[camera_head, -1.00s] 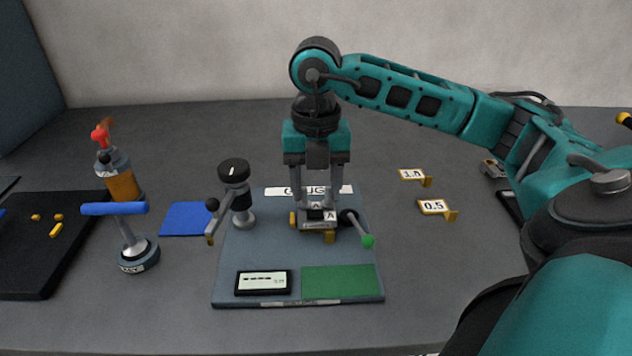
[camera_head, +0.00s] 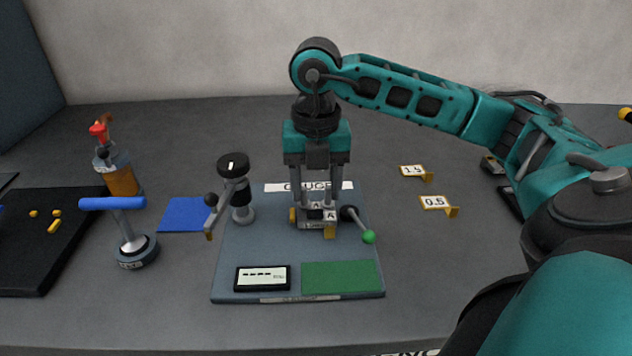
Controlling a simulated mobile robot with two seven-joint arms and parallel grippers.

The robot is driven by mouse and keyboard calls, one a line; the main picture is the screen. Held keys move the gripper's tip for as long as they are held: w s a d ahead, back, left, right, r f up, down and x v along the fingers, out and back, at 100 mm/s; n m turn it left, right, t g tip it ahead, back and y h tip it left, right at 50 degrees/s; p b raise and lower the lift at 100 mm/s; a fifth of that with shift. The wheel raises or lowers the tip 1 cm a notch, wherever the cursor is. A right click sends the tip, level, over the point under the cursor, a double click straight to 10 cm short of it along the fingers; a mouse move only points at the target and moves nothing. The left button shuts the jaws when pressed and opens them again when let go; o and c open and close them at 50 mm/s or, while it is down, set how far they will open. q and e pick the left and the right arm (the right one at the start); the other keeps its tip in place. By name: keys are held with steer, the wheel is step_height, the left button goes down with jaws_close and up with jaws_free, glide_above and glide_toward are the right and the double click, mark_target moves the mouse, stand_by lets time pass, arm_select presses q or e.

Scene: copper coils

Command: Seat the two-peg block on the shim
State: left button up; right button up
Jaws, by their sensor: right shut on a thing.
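My right gripper (camera_head: 318,200) points straight down over the gauge plate (camera_head: 270,236) and is shut on a small silver block (camera_head: 316,214) marked with the letter A. The block sits low at the back middle of the plate, upright, on or just above a seat there. Its pegs and any shim under it are too small or hidden to tell. A yellow tab (camera_head: 329,232) shows at its lower front edge, another yellow piece at its left. Loose shim tags marked 1.5 (camera_head: 412,171) and 0.5 (camera_head: 434,203) stand to the right. My left gripper is not in view.
A black-topped lever post (camera_head: 233,168) stands left of the block. A green-knobbed lever (camera_head: 368,236) is close at its right. A display (camera_head: 262,278) and green pad (camera_head: 340,277) lie in front. A blue-handled stamp (camera_head: 137,250), blue mat (camera_head: 187,215) and amber bottle (camera_head: 121,180) are left.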

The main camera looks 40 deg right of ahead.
steer(key=o, duration=1.5)
step_height(320, 180, up, 7)
steer(key=p, duration=0.5)
steer(key=shift+p, duration=0.4)
steer(key=shift+s, duration=0.1)
stand_by(0.7)
